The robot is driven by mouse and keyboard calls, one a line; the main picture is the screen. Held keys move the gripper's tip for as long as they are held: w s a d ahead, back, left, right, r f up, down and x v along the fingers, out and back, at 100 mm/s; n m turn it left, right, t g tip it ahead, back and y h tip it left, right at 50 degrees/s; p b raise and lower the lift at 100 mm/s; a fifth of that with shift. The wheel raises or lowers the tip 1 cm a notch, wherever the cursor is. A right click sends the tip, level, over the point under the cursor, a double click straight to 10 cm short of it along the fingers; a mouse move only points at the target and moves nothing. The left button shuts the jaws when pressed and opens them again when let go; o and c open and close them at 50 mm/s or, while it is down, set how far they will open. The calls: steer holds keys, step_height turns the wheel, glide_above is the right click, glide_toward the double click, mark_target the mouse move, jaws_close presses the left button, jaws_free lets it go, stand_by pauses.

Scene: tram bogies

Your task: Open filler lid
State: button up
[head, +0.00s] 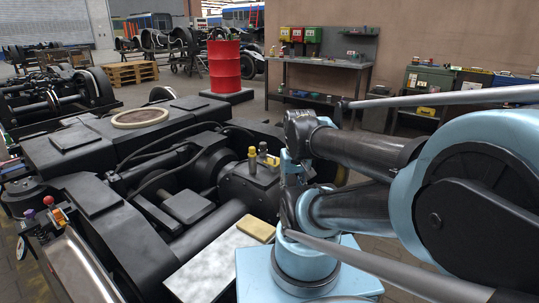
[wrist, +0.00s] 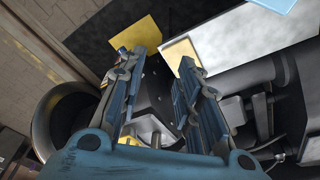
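A small yellow-topped post (head: 252,158) stands on the dark gearbox housing (head: 238,190) in the head view. A second, shorter fitting with yellow on it (head: 271,161) stands just to its right. I cannot tell for certain which is the filler lid; both look upright. My gripper (wrist: 161,62) is open, with its two blue fingers apart and nothing held between the tips. A yellow part (wrist: 129,140) and grey fittings show low between the fingers in the wrist view. In the head view my arm's end is just right of the fittings, and its fingertips are largely hidden.
A yellow pad (head: 256,229) lies on a pale plate (head: 207,264) at the front of the bogie. Dark frame beams and hoses surround the gearbox. A red drum (head: 225,66) and a workbench (head: 320,75) stand behind. A control box with a red button (head: 48,201) is at left.

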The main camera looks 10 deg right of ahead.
steer(key=w+r+n, duration=0.2)
steer(key=w+r, duration=0.3)
steer(key=w, duration=0.4)
steer(key=w+r+n, duration=0.2)
steer(key=w+r, duration=0.4)
steer(key=w, duration=0.4)
steer(key=n+h, duration=0.2)
steer(key=n, duration=0.3)
glide_above(270, 156)
steer(key=s+a, duration=0.2)
step_height(270, 156, down, 4)
steer(key=r, duration=0.1)
steer(key=shift+g, duration=0.3)
steer(key=x, duration=1.1)
steer(key=a+x, duration=0.1)
steer(key=x, duration=0.5)
steer(key=shift+s+f, duration=0.2)
jaws_close()
